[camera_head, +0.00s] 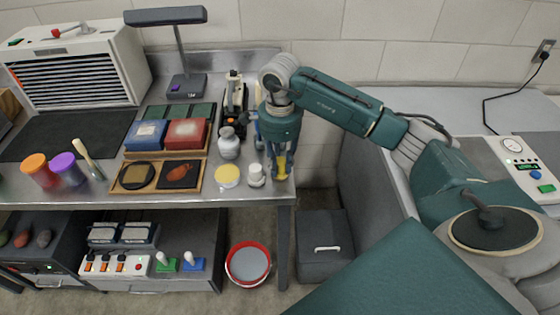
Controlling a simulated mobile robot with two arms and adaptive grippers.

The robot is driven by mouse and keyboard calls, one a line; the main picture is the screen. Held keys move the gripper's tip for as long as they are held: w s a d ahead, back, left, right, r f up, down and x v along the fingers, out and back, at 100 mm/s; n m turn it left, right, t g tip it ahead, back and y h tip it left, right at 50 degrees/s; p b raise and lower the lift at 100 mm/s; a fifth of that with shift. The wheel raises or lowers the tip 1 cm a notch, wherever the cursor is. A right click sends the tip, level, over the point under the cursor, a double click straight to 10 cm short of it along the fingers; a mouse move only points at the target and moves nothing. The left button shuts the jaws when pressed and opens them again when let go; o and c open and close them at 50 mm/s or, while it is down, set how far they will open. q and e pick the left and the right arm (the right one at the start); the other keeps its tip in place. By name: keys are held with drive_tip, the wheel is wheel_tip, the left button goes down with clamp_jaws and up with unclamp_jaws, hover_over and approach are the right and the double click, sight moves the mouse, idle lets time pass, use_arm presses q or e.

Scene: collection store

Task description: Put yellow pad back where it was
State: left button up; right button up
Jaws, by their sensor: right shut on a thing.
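My right gripper (281,172) points down over the right end of the steel bench. It is shut on a small yellow thing, which I take as the yellow pad (281,164); the fingers hide part of it. I cannot tell whether it touches the bench top. A round, pale yellow disc (227,174) lies on the bench to the left of the gripper. My left gripper is not in view.
A small white jar (256,175) stands just left of the gripper, with a grey-white vase (229,143) behind it. A wooden tray (198,184) lies farther left. The bench's right edge (294,185) is close. A red-rimmed bucket (248,263) stands on the floor.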

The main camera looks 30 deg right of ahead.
sight(279, 160)
drive_tip(key=o, duration=0.6)
drive_tip(key=shift+f, duration=0.15)
drive_tip(key=shift+c, duration=0.2)
drive_tip(key=o, duration=0.4)
drive_tip(key=shift+o, duration=0.2)
drive_tip(key=shift+r, duration=0.2)
wheel_tip(279, 160, up, 12)
drive_tip(key=b, duration=0.2)
